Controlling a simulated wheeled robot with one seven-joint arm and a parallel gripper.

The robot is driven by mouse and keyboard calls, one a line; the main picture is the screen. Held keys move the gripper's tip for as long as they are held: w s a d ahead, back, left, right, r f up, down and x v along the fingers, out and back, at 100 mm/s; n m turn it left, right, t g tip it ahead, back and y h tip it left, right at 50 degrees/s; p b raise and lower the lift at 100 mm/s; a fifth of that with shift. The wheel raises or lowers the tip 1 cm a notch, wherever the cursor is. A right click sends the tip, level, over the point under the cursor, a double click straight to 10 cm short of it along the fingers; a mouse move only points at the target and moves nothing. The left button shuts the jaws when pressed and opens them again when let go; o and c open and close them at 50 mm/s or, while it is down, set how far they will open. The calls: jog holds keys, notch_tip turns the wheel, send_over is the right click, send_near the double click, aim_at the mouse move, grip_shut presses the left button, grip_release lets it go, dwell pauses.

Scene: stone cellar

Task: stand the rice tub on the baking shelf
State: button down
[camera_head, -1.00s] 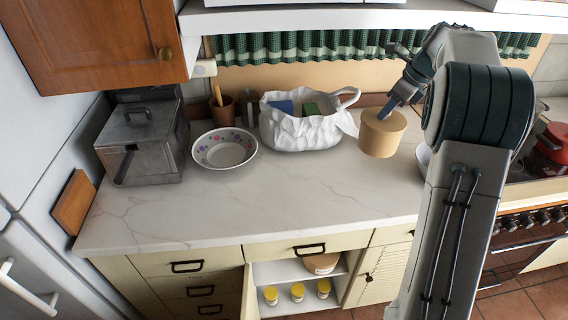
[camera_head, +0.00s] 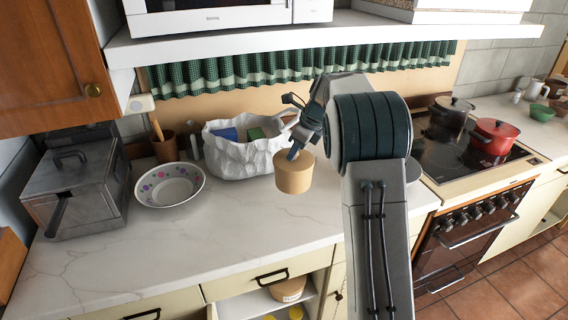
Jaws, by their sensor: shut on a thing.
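A tan round tub (camera_head: 294,176), which looks to be the rice tub, is held upright above the worktop, in front of the white bag. My gripper (camera_head: 294,153) is shut on its top edge; the arm hides part of the fingers. Below the worktop, an open cupboard has a white shelf (camera_head: 245,306) with another tan tub (camera_head: 289,290) on it and yellow-lidded jars (camera_head: 294,312) beneath. No label shows which shelf is the baking shelf.
A white crumpled bag (camera_head: 240,157) with boxes in it stands behind the tub. A dotted bowl (camera_head: 170,186) and a metal box (camera_head: 78,185) stand to the left. A red pot (camera_head: 494,137) is on the hob at right. The front middle worktop is clear.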

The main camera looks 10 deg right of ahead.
aim_at(283, 157)
jog(key=a, duration=0.1)
jog(key=w+a+f, duration=0.1)
jog(key=shift+a+f, duration=0.3)
jog(key=shift+a, duration=0.05)
jog(key=shift+f+p, duration=0.5)
jog(key=shift+f, duration=1.5)
jog(key=c, duration=1.2)
grip_release()
jog(key=shift+s+f, duration=0.1)
jog(key=shift+f, duration=0.05)
